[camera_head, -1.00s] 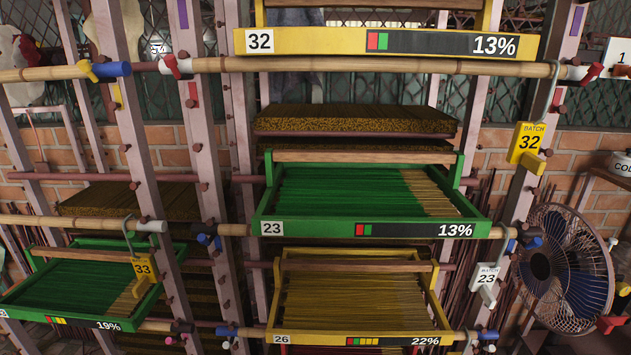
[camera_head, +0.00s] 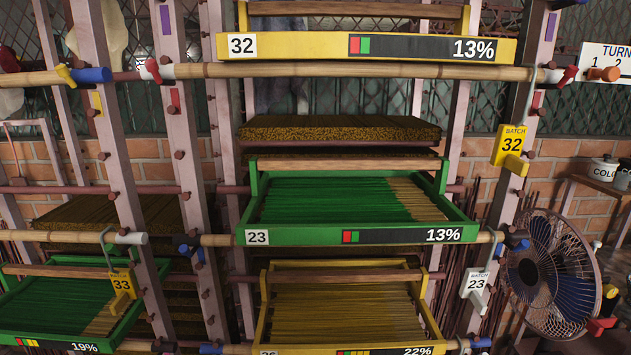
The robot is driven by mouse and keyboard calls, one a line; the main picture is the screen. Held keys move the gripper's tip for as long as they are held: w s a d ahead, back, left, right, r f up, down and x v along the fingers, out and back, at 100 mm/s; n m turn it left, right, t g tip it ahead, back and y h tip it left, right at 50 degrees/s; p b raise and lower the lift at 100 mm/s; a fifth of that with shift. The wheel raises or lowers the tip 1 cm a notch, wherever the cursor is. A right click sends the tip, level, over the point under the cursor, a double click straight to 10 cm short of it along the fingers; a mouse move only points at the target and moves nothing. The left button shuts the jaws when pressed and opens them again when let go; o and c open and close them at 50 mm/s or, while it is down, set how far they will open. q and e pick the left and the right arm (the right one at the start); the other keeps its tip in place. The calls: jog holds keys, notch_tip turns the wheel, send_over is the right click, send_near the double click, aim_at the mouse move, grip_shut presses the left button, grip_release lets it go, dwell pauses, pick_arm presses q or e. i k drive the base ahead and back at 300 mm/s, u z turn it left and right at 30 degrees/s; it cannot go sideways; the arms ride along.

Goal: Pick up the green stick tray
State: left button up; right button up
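A green stick tray labelled 23 and 13% (camera_head: 290,237) sits on the rack in the middle, full of green sticks with tan sticks at its right end. A wooden bar crosses its back. A second green tray, marked 19% (camera_head: 45,341), sits lower at the left with green and tan sticks; its lower left part is cut off by the frame. Neither of my grippers is in view.
A yellow tray 32 (camera_head: 300,47) is above and a yellow tray 26 (camera_head: 300,350) below. Bamboo rails (camera_head: 330,70) and pink posts (camera_head: 205,150) frame the trays. Batch tags 32 (camera_head: 513,143), 23 (camera_head: 478,284) and 33 (camera_head: 122,283) hang nearby. A fan (camera_head: 550,270) stands right.

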aim_at(64, 302)
jog(key=u, duration=1.45)
